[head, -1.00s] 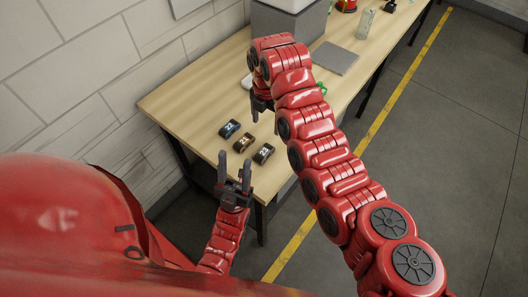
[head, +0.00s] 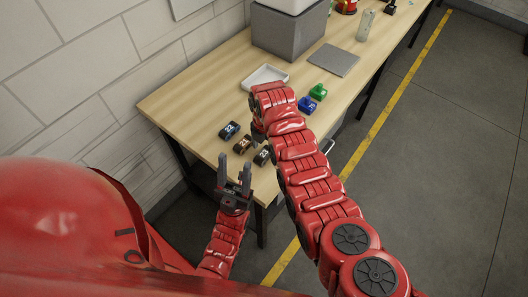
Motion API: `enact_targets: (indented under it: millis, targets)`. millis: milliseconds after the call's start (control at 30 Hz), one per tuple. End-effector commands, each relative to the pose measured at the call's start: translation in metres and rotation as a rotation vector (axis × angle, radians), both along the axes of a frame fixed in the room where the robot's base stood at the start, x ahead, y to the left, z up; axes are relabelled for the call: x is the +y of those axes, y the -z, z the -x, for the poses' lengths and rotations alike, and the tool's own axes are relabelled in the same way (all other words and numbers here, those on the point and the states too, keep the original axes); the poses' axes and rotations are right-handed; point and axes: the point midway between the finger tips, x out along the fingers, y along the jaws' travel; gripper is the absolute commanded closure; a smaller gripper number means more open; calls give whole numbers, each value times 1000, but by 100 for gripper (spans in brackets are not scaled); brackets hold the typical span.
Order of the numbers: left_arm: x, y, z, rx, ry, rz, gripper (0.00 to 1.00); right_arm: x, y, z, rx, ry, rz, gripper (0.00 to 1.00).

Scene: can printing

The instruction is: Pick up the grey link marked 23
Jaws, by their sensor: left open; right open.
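The grey link marked 23 (head: 262,156) lies on the near end of the wooden table in the head view, nearest the table's front edge. My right gripper (head: 258,135) hangs just beyond it, close to the links and partly hidden by my own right arm. It is open, and I see nothing in it. I cannot tell whether it touches a link. My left gripper (head: 234,172) is open and empty, fingers pointing up, in front of the table's near edge.
A blue link (head: 229,130) and a brown link (head: 243,144) lie beside the grey one. Farther back are a white tray (head: 265,77), a dark blue piece (head: 307,104), a green piece (head: 318,91), a grey plate (head: 333,60) and a grey box (head: 290,30).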

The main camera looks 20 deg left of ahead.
Motion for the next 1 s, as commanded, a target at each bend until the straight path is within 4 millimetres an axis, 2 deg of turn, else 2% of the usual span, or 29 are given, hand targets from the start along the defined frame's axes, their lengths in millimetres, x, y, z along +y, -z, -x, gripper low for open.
enact_targets:
  millis: [300, 600, 1000]
  targets:
    - [0, -4, 0, 0, 0, 0, 50, 0, 21, 1, 3, 0, 0, 18]
    - [0, -4, 0, 0, 0, 0, 50, 1, 22, 0, -1, 0, -2, 18]
    - [0, -4, 0, 0, 0, 0, 50, 0, 22, 0, -1, 0, -2, 90]
